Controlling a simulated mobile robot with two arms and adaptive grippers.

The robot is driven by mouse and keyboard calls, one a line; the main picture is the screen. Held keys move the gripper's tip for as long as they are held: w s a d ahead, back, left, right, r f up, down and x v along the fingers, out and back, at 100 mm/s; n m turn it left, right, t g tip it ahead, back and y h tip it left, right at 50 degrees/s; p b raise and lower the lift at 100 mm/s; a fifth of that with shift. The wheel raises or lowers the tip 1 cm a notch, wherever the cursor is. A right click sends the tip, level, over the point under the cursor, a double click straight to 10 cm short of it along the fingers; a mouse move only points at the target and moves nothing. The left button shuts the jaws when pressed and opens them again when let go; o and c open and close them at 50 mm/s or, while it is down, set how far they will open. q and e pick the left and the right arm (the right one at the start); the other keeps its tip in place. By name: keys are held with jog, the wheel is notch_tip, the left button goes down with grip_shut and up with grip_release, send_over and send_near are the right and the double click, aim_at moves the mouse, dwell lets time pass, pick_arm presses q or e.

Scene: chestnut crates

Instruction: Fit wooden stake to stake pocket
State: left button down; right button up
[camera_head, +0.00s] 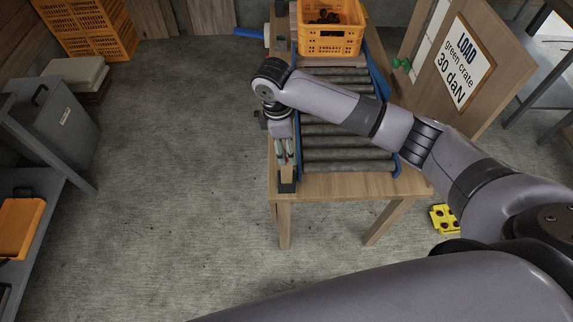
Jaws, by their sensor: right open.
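My right gripper (286,158) points down over the left edge of the roller table (340,186), and its jaws are open. The wooden stake (288,173) is a short light-brown piece just below the fingertips, and its upper part is hidden by the gripper. The stake's lower end meets a dark stake pocket (287,187) at the table's front left corner. It looks upright and seated in the pocket, but how deep I cannot tell. My left gripper is not in view.
An orange crate (331,42) with dark contents stands at the far end of the rollers. A wooden board with a load sign (465,62) stands to the right. A yellow piece (444,218) lies on the floor.

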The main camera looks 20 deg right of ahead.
aim_at(287, 168)
jog(key=f, duration=0.1)
jog(key=f+p, duration=0.1)
jog(key=f, duration=0.3)
jog(key=shift+s+d+f, duration=0.1)
jog(key=shift+d, duration=0.15)
grip_shut()
dwell(0.4)
